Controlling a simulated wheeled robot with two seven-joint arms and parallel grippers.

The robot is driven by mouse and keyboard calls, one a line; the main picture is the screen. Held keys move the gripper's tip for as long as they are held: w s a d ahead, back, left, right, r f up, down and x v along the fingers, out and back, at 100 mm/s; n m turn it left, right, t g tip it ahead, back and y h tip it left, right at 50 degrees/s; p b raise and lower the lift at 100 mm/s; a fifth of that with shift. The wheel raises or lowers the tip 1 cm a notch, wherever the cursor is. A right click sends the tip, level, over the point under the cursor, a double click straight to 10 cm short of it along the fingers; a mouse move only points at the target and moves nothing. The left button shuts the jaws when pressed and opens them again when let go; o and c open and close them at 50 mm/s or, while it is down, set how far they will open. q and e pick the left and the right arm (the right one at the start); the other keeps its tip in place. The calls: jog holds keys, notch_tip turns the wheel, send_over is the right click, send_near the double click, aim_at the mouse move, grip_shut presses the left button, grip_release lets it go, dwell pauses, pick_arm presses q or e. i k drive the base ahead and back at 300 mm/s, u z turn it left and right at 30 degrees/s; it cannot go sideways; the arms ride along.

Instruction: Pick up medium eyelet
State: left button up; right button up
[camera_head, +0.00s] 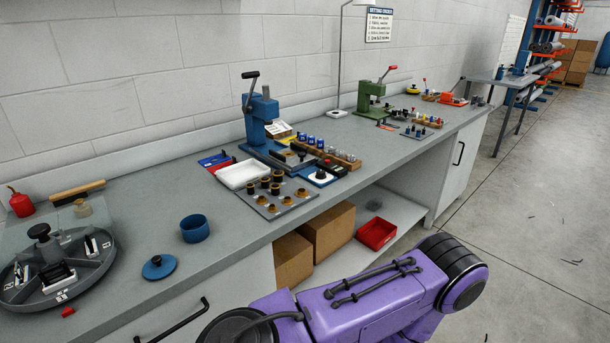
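A flat grey plate (268,211) lies near the front edge of the workbench, in the middle of the head view. On it stand several short black pieces with brass-coloured parts (277,177) toward the back. Several low brass-coloured pieces (285,201) sit toward its front. These look like eyelets or dies in different sizes, but they are too small for me to tell which one is the medium eyelet. Neither of my grippers is in view. A purple arm link of mine shows at the bottom right, in front of the bench and apart from the plate.
A white tray (237,174) and a blue press (262,120) stand behind the plate. A blue cup (195,229), a blue lid (159,267) and a round grey sectioned tray (90,272) are to the left. Below are cardboard boxes (328,231) and a red bin (376,233).

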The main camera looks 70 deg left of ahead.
aim_at(287, 201)
jog(key=u, duration=1.75)
